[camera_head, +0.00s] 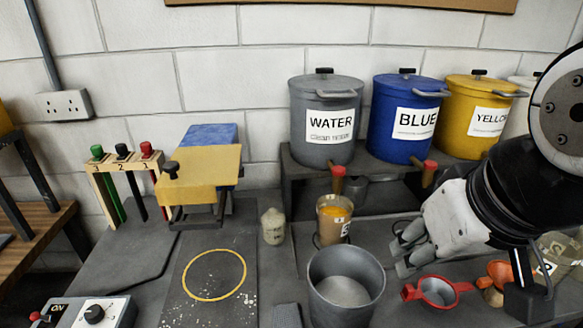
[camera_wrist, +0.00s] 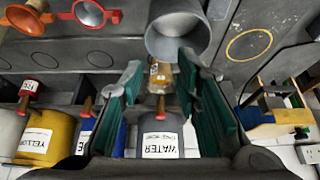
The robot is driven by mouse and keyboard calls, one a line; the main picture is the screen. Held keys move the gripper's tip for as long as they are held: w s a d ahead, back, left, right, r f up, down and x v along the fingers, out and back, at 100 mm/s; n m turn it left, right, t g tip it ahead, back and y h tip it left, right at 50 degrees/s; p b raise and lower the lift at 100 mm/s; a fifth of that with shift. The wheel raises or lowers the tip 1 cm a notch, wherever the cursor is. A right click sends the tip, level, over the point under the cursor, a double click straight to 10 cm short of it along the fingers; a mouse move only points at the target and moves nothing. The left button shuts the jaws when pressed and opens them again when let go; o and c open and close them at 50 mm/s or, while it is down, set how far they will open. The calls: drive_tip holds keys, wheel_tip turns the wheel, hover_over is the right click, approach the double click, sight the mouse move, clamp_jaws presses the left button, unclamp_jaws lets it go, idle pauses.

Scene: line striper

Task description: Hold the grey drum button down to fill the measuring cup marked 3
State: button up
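The grey drum (camera_head: 327,120), labelled WATER, stands on a raised shelf. Its red-topped button (camera_head: 338,170) sticks out at the front near its base. The drum also shows upside down in the wrist view (camera_wrist: 160,140). A clear measuring cup (camera_head: 333,228) with yellow-brown colouring stands below the button. Its label is too small to read surely. In the wrist view the cup (camera_wrist: 160,78) shows between the fingers. My gripper (camera_head: 404,252) is open and empty, to the right of the cup and apart from it and the button.
A blue drum (camera_head: 402,145) and yellow drum (camera_head: 470,140) stand right of the grey one. A large grey bucket (camera_head: 345,300) stands in front of the cup. A red-rimmed strainer (camera_head: 438,292) and an orange funnel (camera_head: 499,272) lie right. A small pale bottle (camera_head: 273,226) stands left of the cup.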

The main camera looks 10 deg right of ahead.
clamp_jaws()
idle(1.0)
